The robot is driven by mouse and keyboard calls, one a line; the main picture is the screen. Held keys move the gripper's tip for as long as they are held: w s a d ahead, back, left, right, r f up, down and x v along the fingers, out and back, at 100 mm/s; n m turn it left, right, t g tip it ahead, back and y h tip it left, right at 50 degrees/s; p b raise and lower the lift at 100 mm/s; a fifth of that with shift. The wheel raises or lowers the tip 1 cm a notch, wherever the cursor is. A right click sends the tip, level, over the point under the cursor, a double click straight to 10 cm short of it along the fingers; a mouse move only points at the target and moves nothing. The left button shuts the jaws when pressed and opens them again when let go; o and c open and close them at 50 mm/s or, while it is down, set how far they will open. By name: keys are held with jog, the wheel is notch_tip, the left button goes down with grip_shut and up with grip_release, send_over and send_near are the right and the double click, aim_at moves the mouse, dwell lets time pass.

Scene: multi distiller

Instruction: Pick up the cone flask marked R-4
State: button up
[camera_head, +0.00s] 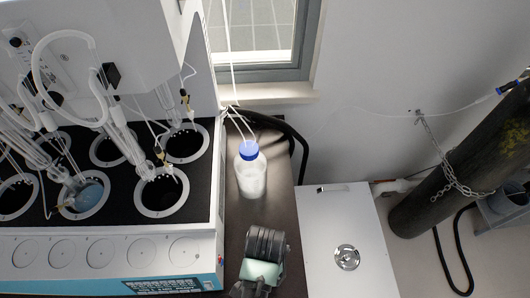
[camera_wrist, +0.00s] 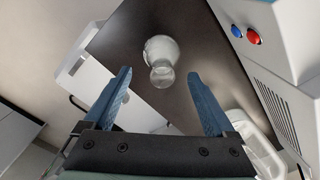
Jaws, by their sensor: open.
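A clear glass flask (camera_wrist: 160,58) stands on the dark bench top in the wrist view, ahead of and between my fingers. It looks like a cone flask seen from above, with its round mouth nearer to me. No R-4 marking can be read on it. My gripper (camera_wrist: 160,73) is open, with one blue finger to each side of the flask in the picture and nothing held. In the head view my dark and pale green wrist (camera_head: 262,272) is over the front of the bench strip. I cannot make out this flask or the fingertips there.
A white bottle with a blue cap (camera_head: 251,172) and tubes stands behind my wrist. The distiller (camera_head: 120,255), with several round wells and glassware, is close on the left. A white cabinet (camera_head: 330,220) is on the right, and a chained gas cylinder (camera_head: 470,165) stands beyond it.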

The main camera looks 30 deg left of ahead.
jog(key=shift+w+a+f+p, duration=0.1)
jog(key=shift+f+p, duration=0.15)
jog(key=shift+f, duration=1.2)
jog(key=shift+w+a+f+p, duration=0.1)
jog(key=shift+f+p, duration=0.1)
jog(key=shift+f, duration=1.2)
grip_shut()
